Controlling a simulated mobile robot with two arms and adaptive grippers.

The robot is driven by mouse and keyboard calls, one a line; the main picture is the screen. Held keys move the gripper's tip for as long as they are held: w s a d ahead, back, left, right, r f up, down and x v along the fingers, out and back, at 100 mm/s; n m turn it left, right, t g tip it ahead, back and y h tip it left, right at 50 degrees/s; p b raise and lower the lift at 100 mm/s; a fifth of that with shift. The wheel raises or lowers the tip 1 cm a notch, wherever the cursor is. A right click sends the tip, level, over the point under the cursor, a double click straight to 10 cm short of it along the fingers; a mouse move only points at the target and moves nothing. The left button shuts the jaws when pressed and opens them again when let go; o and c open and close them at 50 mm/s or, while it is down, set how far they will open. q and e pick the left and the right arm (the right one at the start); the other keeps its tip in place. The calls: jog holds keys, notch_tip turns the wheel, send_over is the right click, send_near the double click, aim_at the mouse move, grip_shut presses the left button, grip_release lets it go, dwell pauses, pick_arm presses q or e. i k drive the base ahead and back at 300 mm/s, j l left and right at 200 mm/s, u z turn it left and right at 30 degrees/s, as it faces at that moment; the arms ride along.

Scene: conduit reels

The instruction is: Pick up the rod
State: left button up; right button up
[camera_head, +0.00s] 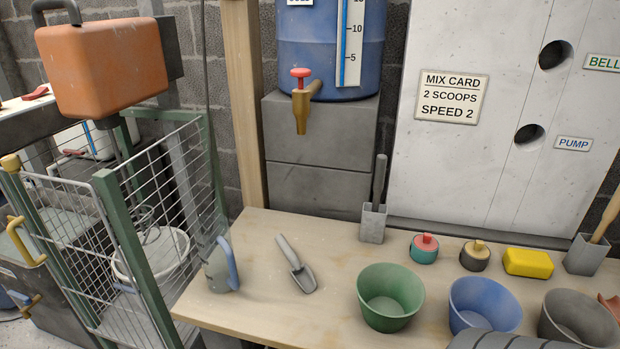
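A dark grey rod (380,178) stands upright in a small grey square holder (373,222) at the back of the wooden table (262,230). Its lower end is hidden inside the holder. A second, wooden rod (606,217) leans in another grey holder (586,254) at the right edge, and its top is cut off by the frame. I cannot tell from the picture which one is meant.
Green (390,297), blue (485,305) and grey (578,320) buckets line the front. Two small lidded pots and a yellow block (528,263) sit behind them. A wire gate (165,180) stands left.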

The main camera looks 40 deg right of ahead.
aim_at(381, 164)
jog(key=z, duration=0.5)
jog(key=j+z, duration=0.15)
jog(key=z, duration=0.35)
jog(key=i+j+z, duration=0.1)
jog(key=z, duration=0.4)
jog(key=j+z, duration=0.1)
jog(key=z, duration=0.35)
